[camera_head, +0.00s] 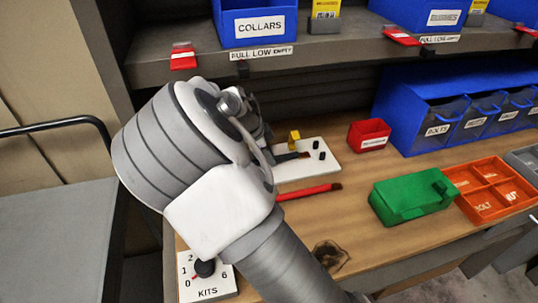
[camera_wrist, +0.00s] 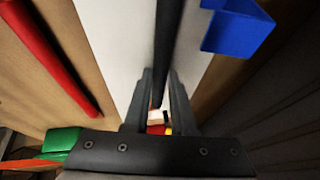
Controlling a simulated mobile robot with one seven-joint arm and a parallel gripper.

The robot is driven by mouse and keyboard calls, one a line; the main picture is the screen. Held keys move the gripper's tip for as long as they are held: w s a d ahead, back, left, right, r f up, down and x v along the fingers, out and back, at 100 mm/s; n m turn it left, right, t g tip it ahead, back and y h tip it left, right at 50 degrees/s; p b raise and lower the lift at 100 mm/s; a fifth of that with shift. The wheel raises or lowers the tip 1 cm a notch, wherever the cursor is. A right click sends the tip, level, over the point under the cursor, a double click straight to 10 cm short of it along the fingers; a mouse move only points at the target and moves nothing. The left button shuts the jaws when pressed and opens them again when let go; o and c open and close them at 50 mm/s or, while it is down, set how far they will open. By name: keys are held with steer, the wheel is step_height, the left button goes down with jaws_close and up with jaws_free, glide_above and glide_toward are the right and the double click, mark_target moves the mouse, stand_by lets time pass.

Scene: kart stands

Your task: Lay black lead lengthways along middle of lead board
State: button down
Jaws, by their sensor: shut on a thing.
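The black lead (camera_wrist: 168,40) is a thin dark strip between the fingers of my gripper (camera_wrist: 161,80) in the wrist view. My gripper is shut on it. The lead runs away from the fingers over the white lead board (camera_wrist: 113,40); I cannot tell whether it touches the board. In the head view the lead board (camera_head: 333,169) lies on the wooden bench, partly hidden by my arm. It bears two small black pegs and a yellow block (camera_head: 294,136). Dark parts at the board's left may be my fingers or the lead.
A red rod (camera_head: 309,191) lies in front of the board. A red bin (camera_head: 369,134) stands behind it to the right. A green box (camera_head: 411,195) and orange tray (camera_head: 489,190) are farther right. A shelf with blue bins (camera_head: 258,24) overhangs. A kits dial plate (camera_head: 208,289) is front left.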

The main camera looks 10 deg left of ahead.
steer(key=shift+f, duration=0.15)
steer(key=c, duration=1)
jaws_free()
steer(key=shift+s+a+r, duration=0.1)
steer(key=shift+a+r, duration=0.05)
steer(key=shift+r, duration=0.35)
steer(key=s+a, duration=0.2)
steer(key=s, duration=0.1)
steer(key=s+a, duration=0.5)
steer(key=s, duration=0.1)
steer(key=shift+s+a+r+p, duration=0.2)
steer(key=shift+s+a+p, duration=0.05)
steer(key=shift+a+p, duration=0.1)
steer(key=shift+s+d, duration=0.1)
steer(key=shift+d, duration=0.05)
